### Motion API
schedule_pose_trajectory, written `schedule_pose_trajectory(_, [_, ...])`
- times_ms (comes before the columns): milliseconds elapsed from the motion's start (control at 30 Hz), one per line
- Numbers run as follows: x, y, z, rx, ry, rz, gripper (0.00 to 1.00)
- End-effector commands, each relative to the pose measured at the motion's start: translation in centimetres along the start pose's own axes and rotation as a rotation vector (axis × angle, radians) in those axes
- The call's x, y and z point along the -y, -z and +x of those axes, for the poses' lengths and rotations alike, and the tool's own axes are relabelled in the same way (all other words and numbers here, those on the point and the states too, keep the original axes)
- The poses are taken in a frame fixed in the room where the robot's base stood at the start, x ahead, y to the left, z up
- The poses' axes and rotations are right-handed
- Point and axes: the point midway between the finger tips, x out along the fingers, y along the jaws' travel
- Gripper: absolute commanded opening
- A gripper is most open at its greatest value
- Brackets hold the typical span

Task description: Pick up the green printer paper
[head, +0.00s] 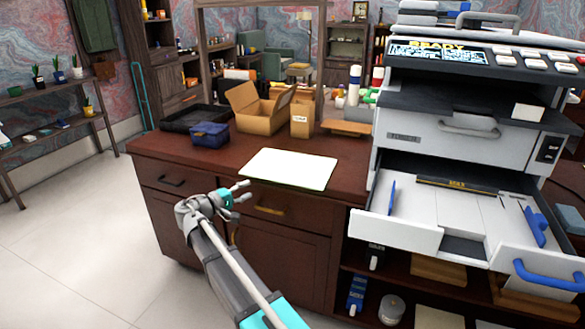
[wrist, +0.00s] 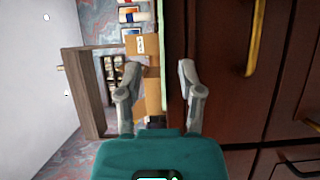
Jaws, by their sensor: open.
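The printer paper (head: 289,168) lies flat on the front of the desk top, reaching its front edge. Its top looks almost white with a pale green tint. In the wrist view it shows edge-on as a thin green strip (wrist: 162,35), beyond and between the fingertips. My gripper (head: 245,191) is open and empty, in front of the desk's front edge, to the lower left of the paper in the head view. In the wrist view my gripper (wrist: 159,70) has its two fingers spread, apart from the paper.
The dark red desk (head: 225,167) bears a blue box (head: 210,135), a black tray (head: 192,118) and an open carton (head: 262,112) behind the paper. A large printer (head: 460,130) with its drawer (head: 400,228) pulled out stands at right. The floor (head: 75,225) at left is clear.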

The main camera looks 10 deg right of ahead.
Motion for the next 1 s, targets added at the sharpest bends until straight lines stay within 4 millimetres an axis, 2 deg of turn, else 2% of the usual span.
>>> schedule_pose_trajectory(100, [0.0, 0.0, 1.9, 0.002, 0.000, 0.000, 0.49])
schedule_pose_trajectory(300, [0.0, 0.0, 4.0, 0.001, 0.000, 0.000, 0.49])
schedule_pose_trajectory(833, [0.0, 0.1, 4.7, -0.002, 0.000, 0.000, 0.49])
schedule_pose_trajectory(1000, [0.1, 0.1, 5.9, 0.000, 0.000, 0.000, 0.49])
